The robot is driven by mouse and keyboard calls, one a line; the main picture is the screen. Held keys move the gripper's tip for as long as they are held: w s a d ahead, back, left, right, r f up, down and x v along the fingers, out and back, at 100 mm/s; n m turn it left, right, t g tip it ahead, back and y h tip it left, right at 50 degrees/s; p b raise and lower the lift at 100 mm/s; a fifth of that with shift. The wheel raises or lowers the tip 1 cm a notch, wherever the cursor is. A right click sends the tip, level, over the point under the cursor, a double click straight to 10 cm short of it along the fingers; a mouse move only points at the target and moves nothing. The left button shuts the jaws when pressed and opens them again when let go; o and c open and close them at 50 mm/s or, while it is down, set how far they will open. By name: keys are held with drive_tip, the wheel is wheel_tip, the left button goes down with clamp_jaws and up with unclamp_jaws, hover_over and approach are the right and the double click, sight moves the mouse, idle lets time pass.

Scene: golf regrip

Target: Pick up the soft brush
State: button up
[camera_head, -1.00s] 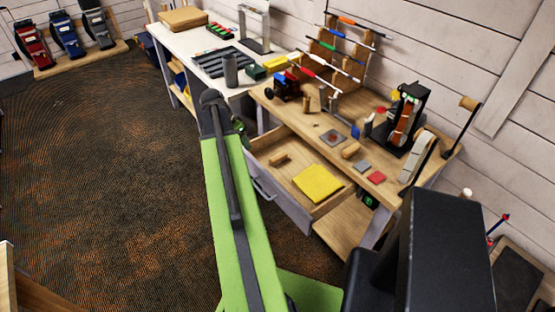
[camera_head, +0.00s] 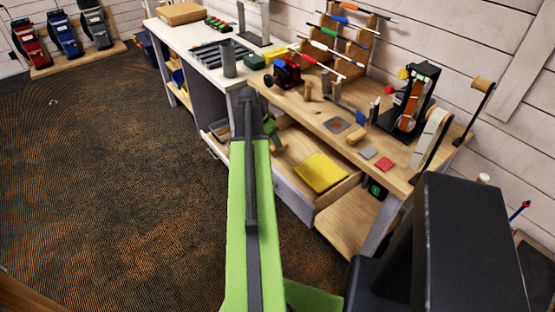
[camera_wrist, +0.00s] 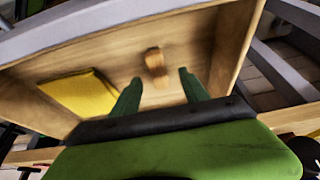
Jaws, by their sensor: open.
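A small tan wooden piece, which looks like the soft brush (camera_wrist: 156,66), lies on the floor of the open drawer (camera_wrist: 118,58) in the wrist view. My gripper (camera_wrist: 161,79) is open, its two green fingers pointing into the drawer. The brush shows beyond the gap between the fingertips, apart from both, with nothing held. In the head view my gripper (camera_head: 273,140) is over the left part of the drawer, largely behind my arm, and the brush is hidden there. Whether its bristles face up or down I cannot tell.
A yellow cloth (camera_head: 320,172) lies in the drawer, right of the brush in the head view. The wooden workbench (camera_head: 310,108) above carries a sander (camera_head: 410,100), small blocks and a rack of clubs. Drawer walls surround the brush. Carpet is clear at left.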

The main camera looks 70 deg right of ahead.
drive_tip(key=shift+s+d+f, duration=0.1)
drive_tip(key=shift+f, duration=0.25)
drive_tip(key=b+x, duration=0.4)
drive_tip(key=x, duration=0.1)
drive_tip(key=shift+s+d+f+b, duration=0.1)
drive_tip(key=shift+s+d+b, duration=0.15)
drive_tip(key=shift+b, duration=0.1)
drive_tip(key=shift+r, duration=0.2)
clamp_jaws()
